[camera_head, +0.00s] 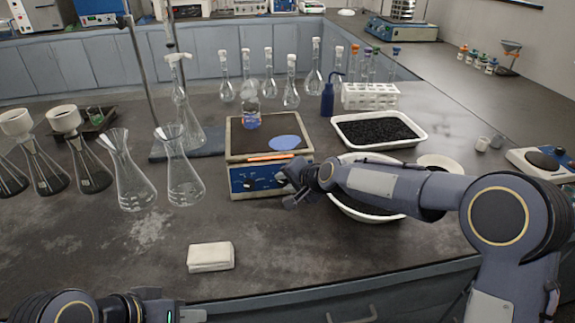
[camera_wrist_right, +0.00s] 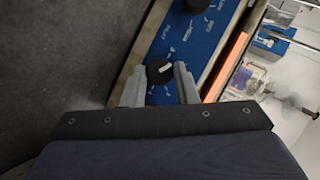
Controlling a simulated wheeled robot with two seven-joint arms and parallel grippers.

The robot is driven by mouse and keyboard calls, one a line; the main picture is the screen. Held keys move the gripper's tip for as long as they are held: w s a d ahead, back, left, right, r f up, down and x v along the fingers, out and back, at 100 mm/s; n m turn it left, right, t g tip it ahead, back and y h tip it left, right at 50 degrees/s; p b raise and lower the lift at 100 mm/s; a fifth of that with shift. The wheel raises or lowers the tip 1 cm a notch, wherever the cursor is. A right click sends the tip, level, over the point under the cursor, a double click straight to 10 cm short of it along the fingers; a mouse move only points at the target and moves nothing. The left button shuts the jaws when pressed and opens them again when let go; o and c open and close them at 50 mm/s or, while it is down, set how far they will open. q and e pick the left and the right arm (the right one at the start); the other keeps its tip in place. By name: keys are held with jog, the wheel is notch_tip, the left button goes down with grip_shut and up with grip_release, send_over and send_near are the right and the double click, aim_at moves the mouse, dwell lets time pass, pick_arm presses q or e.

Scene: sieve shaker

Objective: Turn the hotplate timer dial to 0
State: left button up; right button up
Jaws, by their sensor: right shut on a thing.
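The hotplate (camera_head: 270,140) stands mid-bench with its blue front panel (camera_head: 262,178) facing me. One black dial (camera_head: 248,184) shows on the panel's left; the right dial is hidden behind my right gripper (camera_head: 288,184). In the right wrist view, a black dial (camera_wrist_right: 158,71) with a white pointer mark sits between the fingers of my right gripper (camera_wrist_right: 160,82), which is shut on it. Another black dial (camera_wrist_right: 197,5) is further up the blue panel. The panel lettering is too small to read. My left gripper (camera_head: 180,312) is low at the front left, partly cut off, its jaws unclear.
A black-filled tray (camera_head: 376,131) is behind right, and a white basin (camera_head: 345,204) lies under my right forearm. Flasks (camera_head: 180,175) stand left. A white block (camera_head: 210,257) lies in front.

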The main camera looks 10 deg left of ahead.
jog(key=n+p, duration=0.1)
jog(key=n+h+p, duration=0.1)
jog(key=p, duration=0.1)
jog(key=shift+a+r, duration=0.2)
jog(key=shift+r, duration=0.15)
pick_arm(q)
notch_tip(320, 180, up, 7)
jog(key=p, duration=0.3)
jog(key=shift+r, duration=0.2)
pick_arm(e)
jog(key=shift+f+n+g+h, duration=0.2)
jog(key=shift+n+g+h, duration=0.1)
jog(key=shift+n+h, duration=0.9)
jog(key=o, duration=1)
jog(key=shift+r, duration=0.1)
pick_arm(q)
jog(key=shift+f, duration=0.2)
pick_arm(e)
jog(key=v, duration=0.7)
jog(key=shift+s+d+r, duration=0.1)
jog(key=shift+s+r, duration=0.05)
jog(key=shift+s, duration=0.1)
